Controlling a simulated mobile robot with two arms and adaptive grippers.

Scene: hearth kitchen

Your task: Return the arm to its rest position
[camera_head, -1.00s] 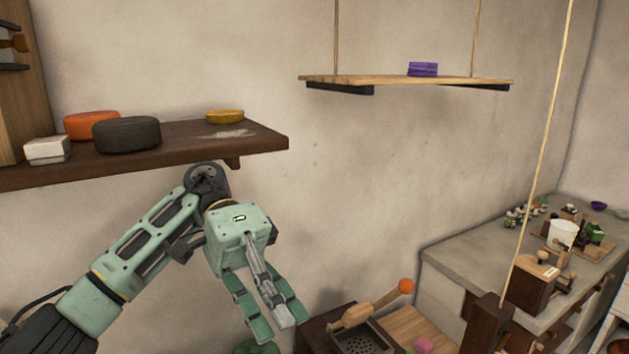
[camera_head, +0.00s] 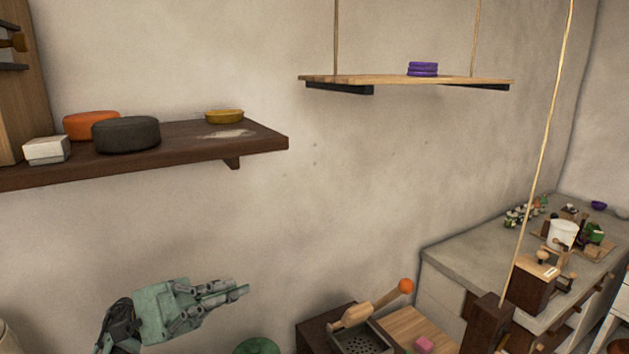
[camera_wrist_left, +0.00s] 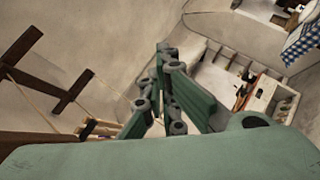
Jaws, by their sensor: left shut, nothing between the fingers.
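My left gripper (camera_head: 240,289) is low in the head view, left of centre, below the dark wall shelf and clear of it. Its green fingers point to the right and are shut with nothing between them. In the left wrist view the fingers (camera_wrist_left: 165,88) meet near the middle, against the wall and distant furniture. Most of my left arm is out of the head view. My right gripper is not in view.
The dark shelf (camera_head: 262,143) holds an orange round block (camera_head: 88,124), a dark round block (camera_head: 126,136), a yellow dish (camera_head: 224,116) and a white box (camera_head: 47,151). A hanging shelf (camera_head: 385,80) bears purple discs (camera_head: 422,69). A cluttered counter (camera_head: 470,245) stands right.

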